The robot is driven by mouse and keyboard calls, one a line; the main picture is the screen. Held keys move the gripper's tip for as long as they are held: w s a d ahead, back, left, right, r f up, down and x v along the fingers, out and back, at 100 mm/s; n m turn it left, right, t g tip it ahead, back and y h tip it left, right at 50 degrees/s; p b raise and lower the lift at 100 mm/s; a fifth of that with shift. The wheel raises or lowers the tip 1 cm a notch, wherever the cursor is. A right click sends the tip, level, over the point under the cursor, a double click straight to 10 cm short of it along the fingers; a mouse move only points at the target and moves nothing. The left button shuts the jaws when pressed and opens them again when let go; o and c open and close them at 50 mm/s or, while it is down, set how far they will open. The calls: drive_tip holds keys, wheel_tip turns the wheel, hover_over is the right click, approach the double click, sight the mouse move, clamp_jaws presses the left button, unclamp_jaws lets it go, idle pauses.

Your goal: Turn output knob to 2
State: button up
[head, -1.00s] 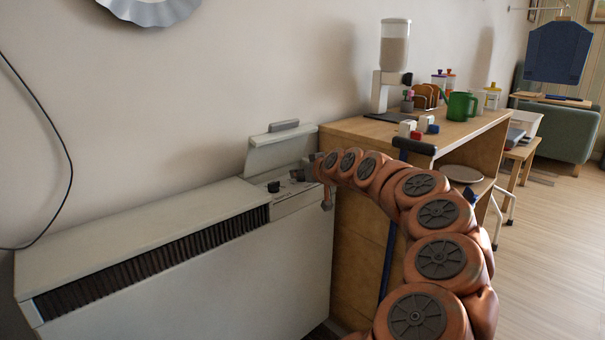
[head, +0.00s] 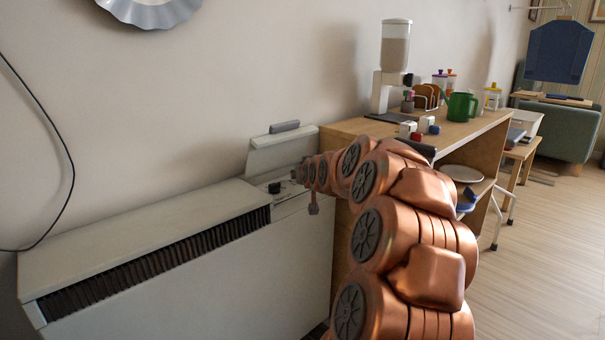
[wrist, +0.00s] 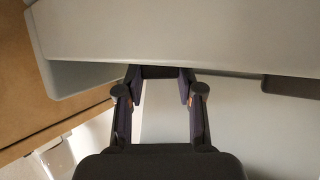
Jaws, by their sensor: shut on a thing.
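The pale heater (head: 180,225) stands along the wall with its lid (head: 282,150) raised at the right end. Under the lid is a control panel with a dark knob (head: 275,187), free of my gripper. My gripper (head: 304,172) is at the panel's right side, largely hidden by my arm, where a second knob stood in view earlier. In the wrist view my gripper (wrist: 160,75) is shut on a dark piece between its fingertips, apparently that second knob. Knob labels and the pointer setting are too small or hidden to read.
A black cable (head: 72,165) hangs on the wall at left. Floor (head: 545,240) is open at right.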

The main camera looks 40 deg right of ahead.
drive_tip(key=shift+w+a+r+m+g+h+p, duration=0.1)
drive_tip(key=shift+m+g+h+p, duration=0.7)
drive_tip(key=shift+m+g+h, duration=0.5)
idle(0.4)
drive_tip(key=o, duration=1.2)
drive_tip(key=shift+c, duration=0.2)
drive_tip(key=v, duration=1.2)
drive_tip(key=shift+f, duration=0.25)
drive_tip(key=shift+r, duration=0.1)
